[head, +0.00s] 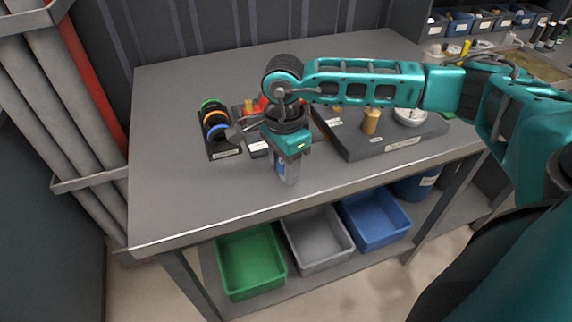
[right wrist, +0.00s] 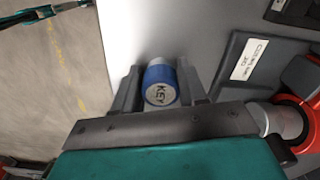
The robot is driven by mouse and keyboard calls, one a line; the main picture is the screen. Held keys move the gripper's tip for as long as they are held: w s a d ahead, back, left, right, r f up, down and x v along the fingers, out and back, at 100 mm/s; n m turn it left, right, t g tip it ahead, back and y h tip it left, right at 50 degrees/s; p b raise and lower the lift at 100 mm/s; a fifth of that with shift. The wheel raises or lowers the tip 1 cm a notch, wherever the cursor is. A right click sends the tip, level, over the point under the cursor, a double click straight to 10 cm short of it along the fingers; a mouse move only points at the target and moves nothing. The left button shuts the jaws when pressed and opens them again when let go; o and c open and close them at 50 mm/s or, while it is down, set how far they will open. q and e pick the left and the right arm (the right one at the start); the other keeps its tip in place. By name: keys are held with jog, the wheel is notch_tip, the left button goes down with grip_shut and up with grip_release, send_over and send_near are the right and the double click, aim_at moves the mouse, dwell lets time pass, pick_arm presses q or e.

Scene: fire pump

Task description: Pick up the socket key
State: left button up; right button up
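The socket key is a short upright cylinder with a blue band and a grey end marked KEY, and it shows in the right wrist view (right wrist: 160,84). In the head view its blue label (head: 281,168) shows between the fingers. My right gripper (head: 285,172) points down near the front of the table. In the right wrist view its two grey fingers (right wrist: 160,92) stand against both sides of the key with no clear gap. The key's lower end is hidden, so I cannot tell whether it touches the table. My left gripper is not in the head view.
A dark rack with coloured rings (head: 215,131) stands left of my right gripper. A dark board with a brass peg (head: 371,121) lies to the right. Green (head: 251,262), grey (head: 317,239) and blue (head: 376,219) bins sit on the lower shelf. The table's front left is clear.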

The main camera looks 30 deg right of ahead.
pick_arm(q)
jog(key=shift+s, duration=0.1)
pick_arm(e)
jog(key=c, duration=0.5)
jog(key=shift+o, duration=0.2)
